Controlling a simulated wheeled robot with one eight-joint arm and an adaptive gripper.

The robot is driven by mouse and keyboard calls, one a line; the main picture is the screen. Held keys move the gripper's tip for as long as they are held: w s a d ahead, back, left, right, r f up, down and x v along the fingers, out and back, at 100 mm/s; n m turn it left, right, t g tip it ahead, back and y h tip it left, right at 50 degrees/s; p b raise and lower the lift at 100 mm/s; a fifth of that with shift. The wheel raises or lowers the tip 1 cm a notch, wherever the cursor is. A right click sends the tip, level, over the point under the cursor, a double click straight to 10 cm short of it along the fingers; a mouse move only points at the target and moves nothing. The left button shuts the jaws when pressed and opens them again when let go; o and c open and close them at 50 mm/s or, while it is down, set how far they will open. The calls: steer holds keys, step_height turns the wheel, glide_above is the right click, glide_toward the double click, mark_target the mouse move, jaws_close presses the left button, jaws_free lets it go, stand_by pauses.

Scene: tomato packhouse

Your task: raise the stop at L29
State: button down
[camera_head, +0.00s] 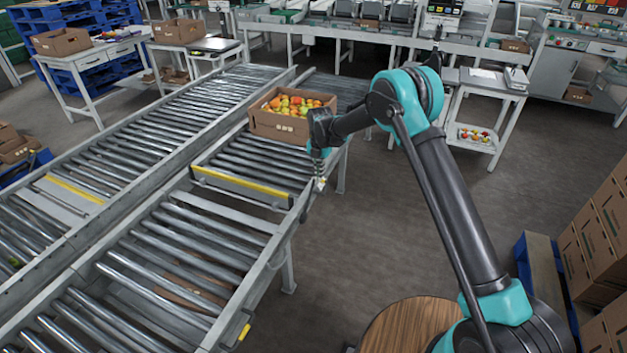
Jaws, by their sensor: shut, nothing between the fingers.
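A yellow-topped stop bar (241,182) lies across the right roller lane, in front of a cardboard crate of tomatoes. A second yellow bar (75,190) lies across the left lane. I can read no L29 label, so I cannot tell which is meant. My gripper (321,184) points down, shut and empty, at the outer rail of the right lane, just right of the first bar's right end. I cannot tell whether it touches the rail. A small yellow part (244,332) sits on the same rail nearer to me.
The tomato crate (283,124) stands on the rollers behind the first bar. Cardboard boxes (597,235) are stacked at the right. A round wooden top (411,325) is in front of me. Grey floor (395,225) beside the conveyor is clear.

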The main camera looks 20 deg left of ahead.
steer(key=w+f, duration=0.2)
steer(key=w, duration=0.1)
steer(key=shift+w+d+f+g, duration=0.15)
steer(key=shift+w+f+g, duration=0.6)
steer(key=shift+w, duration=0.25)
steer(key=shift+f, duration=0.1)
steer(key=shift+w, duration=0.1)
steer(key=w+r, duration=0.5)
steer(key=w, duration=0.3)
stand_by(0.5)
